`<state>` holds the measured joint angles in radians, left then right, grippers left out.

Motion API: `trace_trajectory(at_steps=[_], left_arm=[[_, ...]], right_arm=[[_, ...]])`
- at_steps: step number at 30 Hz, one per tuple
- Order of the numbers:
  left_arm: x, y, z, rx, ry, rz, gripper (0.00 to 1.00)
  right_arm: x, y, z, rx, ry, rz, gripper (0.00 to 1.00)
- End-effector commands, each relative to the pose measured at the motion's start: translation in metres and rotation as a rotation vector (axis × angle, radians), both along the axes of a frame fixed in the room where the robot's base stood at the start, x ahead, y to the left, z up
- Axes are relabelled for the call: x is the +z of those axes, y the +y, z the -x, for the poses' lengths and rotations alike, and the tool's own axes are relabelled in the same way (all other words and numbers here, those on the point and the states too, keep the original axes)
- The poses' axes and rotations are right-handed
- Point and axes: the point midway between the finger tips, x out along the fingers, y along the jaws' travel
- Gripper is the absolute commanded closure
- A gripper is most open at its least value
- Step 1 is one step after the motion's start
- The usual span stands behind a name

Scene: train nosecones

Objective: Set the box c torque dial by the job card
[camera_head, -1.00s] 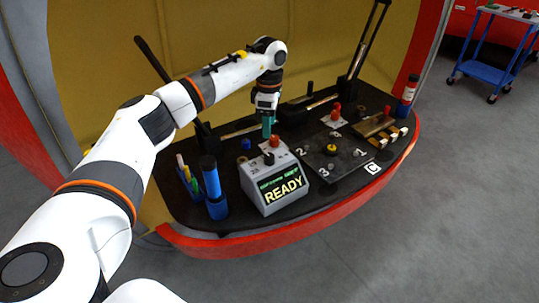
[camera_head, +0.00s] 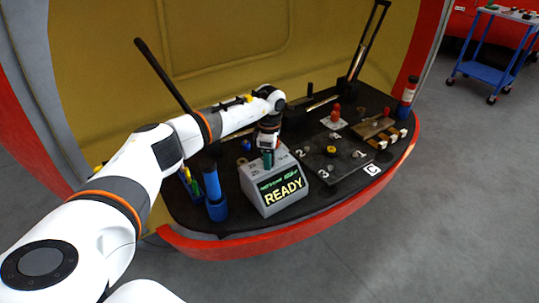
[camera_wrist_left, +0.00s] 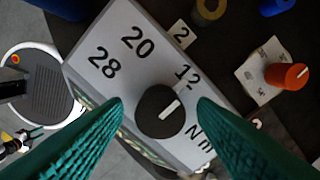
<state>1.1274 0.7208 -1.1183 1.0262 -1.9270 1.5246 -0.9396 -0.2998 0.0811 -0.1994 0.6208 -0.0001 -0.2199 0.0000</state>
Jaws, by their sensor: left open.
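A grey box (camera_head: 300,203) with a lit READY screen (camera_head: 283,190) stands at the bench's front. In the left wrist view its top (camera_wrist_left: 100,30) carries a round black dial (camera_wrist_left: 150,122) with a white pointer line. The numbers 28, 20, 12 and "Nm" surround the dial. A white label C (camera_head: 373,169) lies by the dark plate (camera_head: 315,160). I cannot identify the job card.
A blue bottle (camera_head: 215,195) and a pen holder stand left of the box. A red knob (camera_wrist_left: 288,77) on a white card lies beside the box in the wrist view. The dark plate with labels 1, 2 and 3 is to the right. A blue cart (camera_head: 495,72) stands far off.

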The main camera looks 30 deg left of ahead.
Motion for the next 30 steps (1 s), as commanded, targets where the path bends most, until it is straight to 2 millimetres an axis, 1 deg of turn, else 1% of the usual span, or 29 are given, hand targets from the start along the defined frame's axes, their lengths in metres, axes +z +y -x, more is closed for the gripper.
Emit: trace_trajectory(at_steps=[1, 9, 15, 20, 26, 30], left_arm=[[0.000, 0.000, 0.000, 0.000, 0.000, 0.000, 0.49], [0.000, 0.000, 0.000, 0.000, 0.000, 0.000, 0.92], [0.001, 0.000, 0.000, 0.013, 0.000, 0.000, 0.92], [0.001, 0.000, 0.000, 0.063, 0.000, 0.001, 0.92], [0.002, 0.000, -0.001, 0.193, -0.002, 0.000, 0.92], [0.003, 0.000, -0.001, 0.317, -0.002, -0.001, 0.92]], right_arm=[[0.000, 0.000, 0.000, 0.000, 0.000, 0.000, 0.64], [0.000, 0.001, 0.000, 0.001, 0.000, -0.001, 0.64], [0.001, 0.001, 0.000, 0.001, 0.000, -0.001, 0.64], [0.002, 0.001, 0.000, 0.001, 0.000, -0.001, 0.64], [0.007, 0.002, 0.000, 0.001, 0.000, -0.002, 0.64], [0.011, 0.002, 0.000, 0.000, 0.000, -0.002, 0.64]])
